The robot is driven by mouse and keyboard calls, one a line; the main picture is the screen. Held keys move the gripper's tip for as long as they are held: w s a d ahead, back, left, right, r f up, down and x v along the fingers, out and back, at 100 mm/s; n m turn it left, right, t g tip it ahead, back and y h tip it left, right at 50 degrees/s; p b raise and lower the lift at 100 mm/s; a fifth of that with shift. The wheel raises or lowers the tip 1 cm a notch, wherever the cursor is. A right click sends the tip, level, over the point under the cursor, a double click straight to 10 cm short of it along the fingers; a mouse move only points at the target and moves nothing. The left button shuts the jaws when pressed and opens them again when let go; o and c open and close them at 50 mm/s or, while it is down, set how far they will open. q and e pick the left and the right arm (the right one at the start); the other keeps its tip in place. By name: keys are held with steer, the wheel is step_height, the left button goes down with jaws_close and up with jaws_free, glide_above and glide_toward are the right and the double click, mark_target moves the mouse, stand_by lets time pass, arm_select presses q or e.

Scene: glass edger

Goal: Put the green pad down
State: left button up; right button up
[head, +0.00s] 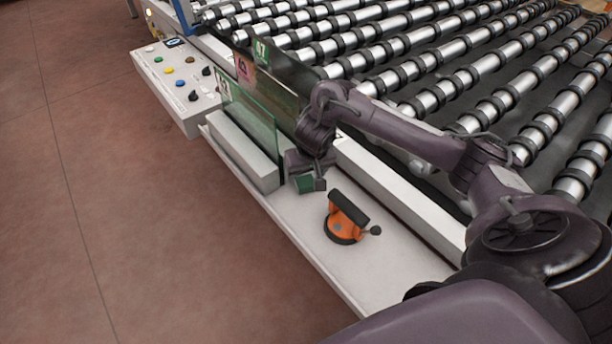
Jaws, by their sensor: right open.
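The small dark green pad (304,184) shows at the fingers of my right gripper (309,178), over the white ledge (290,215) just right of the long light block. My right gripper points down and is open. Its fingers partly hide the pad, and I cannot tell whether they touch it. The pad looks low, at or close to the ledge. My left gripper is not in view.
An orange suction cup with a black handle (344,220) stands on the ledge nearby. Glass panes (250,122) stand upright in the light block (243,150). A control panel (180,82) is at upper left; the roller conveyor (440,100) lies behind. The ledge's near end is clear.

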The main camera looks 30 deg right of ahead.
steer(key=p+v, duration=0.4)
steer(key=v, duration=0.3)
steer(key=shift+r, duration=0.3)
steer(key=shift+s, duration=0.1)
